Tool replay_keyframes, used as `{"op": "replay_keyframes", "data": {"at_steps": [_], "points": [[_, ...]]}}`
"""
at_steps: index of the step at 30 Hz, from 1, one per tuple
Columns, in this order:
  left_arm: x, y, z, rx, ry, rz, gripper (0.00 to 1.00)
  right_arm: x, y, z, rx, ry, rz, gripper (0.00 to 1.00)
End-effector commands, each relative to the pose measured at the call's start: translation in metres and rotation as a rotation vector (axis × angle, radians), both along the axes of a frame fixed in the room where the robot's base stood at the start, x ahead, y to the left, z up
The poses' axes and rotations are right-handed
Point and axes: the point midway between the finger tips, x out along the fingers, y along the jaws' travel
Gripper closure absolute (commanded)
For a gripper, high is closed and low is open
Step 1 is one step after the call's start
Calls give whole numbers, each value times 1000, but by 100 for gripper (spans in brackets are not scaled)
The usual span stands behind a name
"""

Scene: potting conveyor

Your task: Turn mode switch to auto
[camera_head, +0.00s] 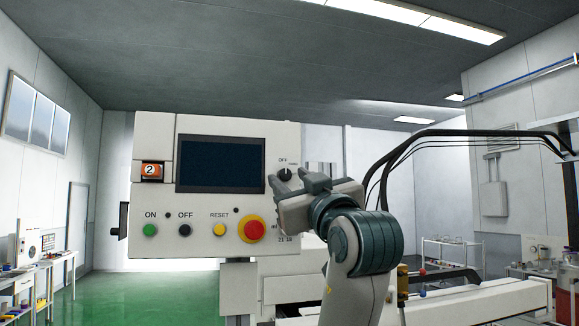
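The mode switch (285,174) is a small dark knob at the right edge of the white control panel (200,203), with an "OFF" label above it. Another small label to its right is partly covered and too small to read. The knob's pointer direction is not clear.
The panel also carries a dark screen (220,164), a green ON button (149,230), a black OFF button (185,230), a yellow RESET button (219,229) and a red emergency stop (254,230) close below my gripper. Black cables (440,134) hang at the right.

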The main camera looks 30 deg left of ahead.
Motion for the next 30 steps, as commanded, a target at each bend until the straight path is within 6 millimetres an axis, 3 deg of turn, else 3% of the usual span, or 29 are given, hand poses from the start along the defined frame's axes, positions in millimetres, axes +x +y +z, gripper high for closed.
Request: {"op": "replay_keyframes", "data": {"at_steps": [14,15,20,30], "points": [[6,9,4,0,-1,-1,61,0,-1,7,-1,0,0,69],[6,9,4,0,-1,-1,63,0,-1,7,-1,0,0,69],[6,9,4,0,-1,-1,100,0,-2,7,-2,0,1,69],[6,9,3,12,15,-1,100,1,-2,3,-3,-1,1,69]]}}
